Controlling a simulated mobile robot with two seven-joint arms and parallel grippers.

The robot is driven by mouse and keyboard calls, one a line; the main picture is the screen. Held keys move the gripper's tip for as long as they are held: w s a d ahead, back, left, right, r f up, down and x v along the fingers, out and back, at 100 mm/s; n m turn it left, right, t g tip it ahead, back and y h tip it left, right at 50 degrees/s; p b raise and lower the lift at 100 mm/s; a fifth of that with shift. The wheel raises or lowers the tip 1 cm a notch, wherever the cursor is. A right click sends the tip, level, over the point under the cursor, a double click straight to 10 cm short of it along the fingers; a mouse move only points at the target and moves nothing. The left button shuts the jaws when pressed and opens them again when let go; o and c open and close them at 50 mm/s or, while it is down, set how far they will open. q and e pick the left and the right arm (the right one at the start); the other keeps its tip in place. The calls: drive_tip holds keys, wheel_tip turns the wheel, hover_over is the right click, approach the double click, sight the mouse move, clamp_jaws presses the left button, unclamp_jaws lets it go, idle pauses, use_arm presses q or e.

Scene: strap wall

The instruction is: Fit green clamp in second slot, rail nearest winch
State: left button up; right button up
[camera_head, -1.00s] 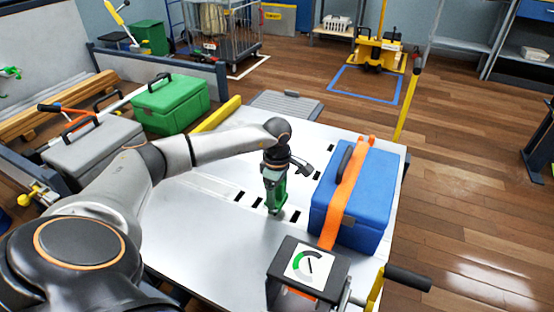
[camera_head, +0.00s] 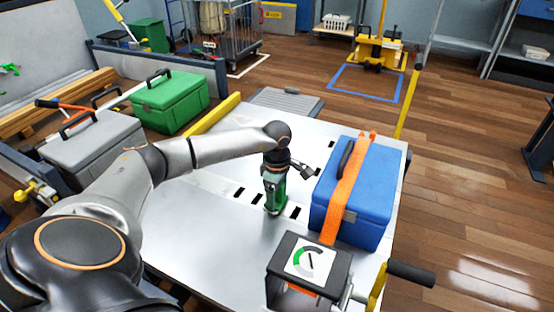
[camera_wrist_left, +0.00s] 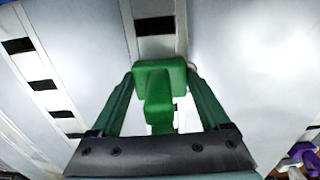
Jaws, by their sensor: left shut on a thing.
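My left gripper (camera_head: 274,184) is shut on the green clamp (camera_head: 272,206) and holds it upright, low over or on the pale deck. In the left wrist view the green clamp (camera_wrist_left: 158,90) sits between the two fingers, in line with a rail (camera_wrist_left: 180,30) that has a dark slot (camera_wrist_left: 154,26) ahead of it. In the head view dark slots show on both sides of the clamp, one on the right (camera_head: 294,212). The clamp's foot hides the spot below it, so I cannot tell whether it is in a slot. The winch (camera_head: 308,272) stands at the front. My right gripper is not in view.
A blue case (camera_head: 378,190) under an orange strap (camera_head: 349,187) stands close right of the gripper. A crank handle (camera_head: 410,274) sticks out at the front right. Green (camera_head: 172,103) and grey (camera_head: 95,150) cases stand on the left. The deck's front left is clear.

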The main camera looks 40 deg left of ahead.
use_arm(q)
drive_tip(key=o, duration=1.1)
wheel_tip(320, 180, up, 9)
drive_tip(key=p, duration=0.2)
drive_tip(key=shift+f+p, duration=0.2)
drive_tip(key=shift+p, duration=0.15)
wheel_tip(320, 180, up, 4)
drive_tip(key=shift+r+p, duration=0.1)
drive_tip(key=shift+p, duration=0.35)
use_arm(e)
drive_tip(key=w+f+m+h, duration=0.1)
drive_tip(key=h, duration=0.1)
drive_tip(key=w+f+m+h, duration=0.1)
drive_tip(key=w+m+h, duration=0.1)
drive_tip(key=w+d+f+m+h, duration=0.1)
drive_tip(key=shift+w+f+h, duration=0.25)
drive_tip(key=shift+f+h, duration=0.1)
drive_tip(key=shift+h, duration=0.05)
